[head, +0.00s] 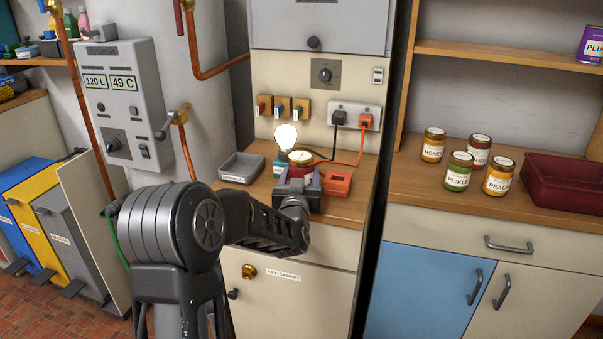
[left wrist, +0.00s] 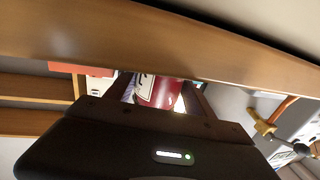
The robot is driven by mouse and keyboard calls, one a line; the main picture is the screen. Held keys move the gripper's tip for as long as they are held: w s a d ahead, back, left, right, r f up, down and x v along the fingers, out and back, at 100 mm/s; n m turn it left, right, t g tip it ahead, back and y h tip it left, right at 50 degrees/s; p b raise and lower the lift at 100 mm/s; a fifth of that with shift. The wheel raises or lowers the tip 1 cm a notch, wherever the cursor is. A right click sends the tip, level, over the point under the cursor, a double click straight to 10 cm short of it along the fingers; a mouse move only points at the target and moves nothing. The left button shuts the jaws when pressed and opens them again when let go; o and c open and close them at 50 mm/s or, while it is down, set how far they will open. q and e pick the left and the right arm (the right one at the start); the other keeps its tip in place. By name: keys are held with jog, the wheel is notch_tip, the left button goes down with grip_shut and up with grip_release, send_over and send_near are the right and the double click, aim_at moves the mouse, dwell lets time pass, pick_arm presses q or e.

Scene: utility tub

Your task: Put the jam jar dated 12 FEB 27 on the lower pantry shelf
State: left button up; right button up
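A small jar with red contents and a pale lid (head: 301,157) stands on the middle counter, just beyond my left gripper (head: 300,180). In the left wrist view the red jar with a white label (left wrist: 158,92) shows between the two fingers, which stand apart with a bright gap at its right side. Its date cannot be read. The right counter holds a honey jar (head: 433,146), a pickle jar (head: 458,172), a peach jar (head: 499,178) and a partly hidden red jar (head: 479,146). A plum jar (head: 590,45) stands on the pantry shelf (head: 500,55). My right gripper is out of view.
A lit bulb on a teal base (head: 282,163) stands close left of the red jar. A grey tray (head: 241,168) lies further left, and an orange open box (head: 338,182) lies right of the gripper. An orange cord (head: 352,160) runs behind. A dark red bin (head: 565,185) stands far right.

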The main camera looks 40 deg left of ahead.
pick_arm(q)
jog(key=shift+r, duration=0.1)
grip_shut()
dwell(0.3)
jog(key=shift+r, duration=0.1)
notch_tip(320, 180, up, 18)
jog(key=p, duration=0.3)
dwell(0.7)
